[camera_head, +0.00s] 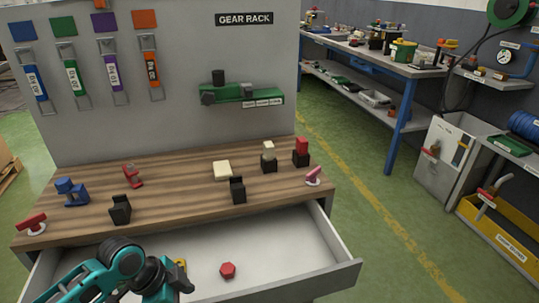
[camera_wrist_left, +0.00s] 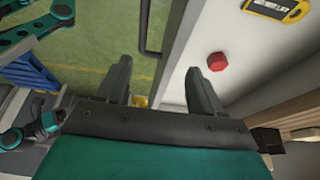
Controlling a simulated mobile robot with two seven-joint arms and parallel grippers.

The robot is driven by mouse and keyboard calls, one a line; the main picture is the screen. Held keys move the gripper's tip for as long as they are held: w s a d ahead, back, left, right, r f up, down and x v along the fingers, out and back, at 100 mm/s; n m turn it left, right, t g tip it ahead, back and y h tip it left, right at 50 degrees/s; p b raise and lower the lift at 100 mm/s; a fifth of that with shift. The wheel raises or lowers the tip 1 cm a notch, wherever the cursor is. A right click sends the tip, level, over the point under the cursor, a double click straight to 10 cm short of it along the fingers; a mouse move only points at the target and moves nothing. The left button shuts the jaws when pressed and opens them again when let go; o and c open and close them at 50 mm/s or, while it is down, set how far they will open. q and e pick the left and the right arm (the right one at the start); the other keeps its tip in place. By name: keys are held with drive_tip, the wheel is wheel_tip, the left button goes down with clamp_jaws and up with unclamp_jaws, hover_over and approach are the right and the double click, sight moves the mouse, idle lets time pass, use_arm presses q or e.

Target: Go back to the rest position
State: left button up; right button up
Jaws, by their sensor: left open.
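My left arm comes in from the lower left in the head view, in front of the workbench and over the left part of the open drawer (camera_head: 310,254). My left gripper (camera_wrist_left: 158,90) is open in the wrist view, with nothing between its two dark fingers. The drawer's pale wall passes beneath the fingers. A red hexagonal piece (camera_head: 228,270) lies on the drawer floor, apart from the gripper; it also shows in the wrist view (camera_wrist_left: 217,61). My right gripper is not in view.
The wooden bench top (camera_head: 175,190) holds several small fixtures in blue, black, red and cream. A panel (camera_head: 180,120) with hanging coloured tags stands behind. Green floor is free to the right, before a blue-legged bench (camera_head: 392,140).

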use_arm(q)
drive_tip(key=s+d+n+t, duration=0.1)
drive_tip(key=s+d+n, duration=0.3)
drive_tip(key=s, duration=0.3)
drive_tip(key=s+a+r+n+t+y, duration=0.1)
drive_tip(key=s+a+r+n+y, duration=0.3)
drive_tip(key=s+a+n, duration=0.4)
drive_tip(key=w+d+f+t+h, duration=0.1)
drive_tip(key=w+d+f+t, duration=0.3)
drive_tip(key=w+f+t, duration=0.2)
wheel_tip(320, 180, down, 2)
drive_tip(key=shift+f+t+h, duration=0.25)
drive_tip(key=shift+t+h, duration=0.15)
drive_tip(key=shift+t, duration=0.4)
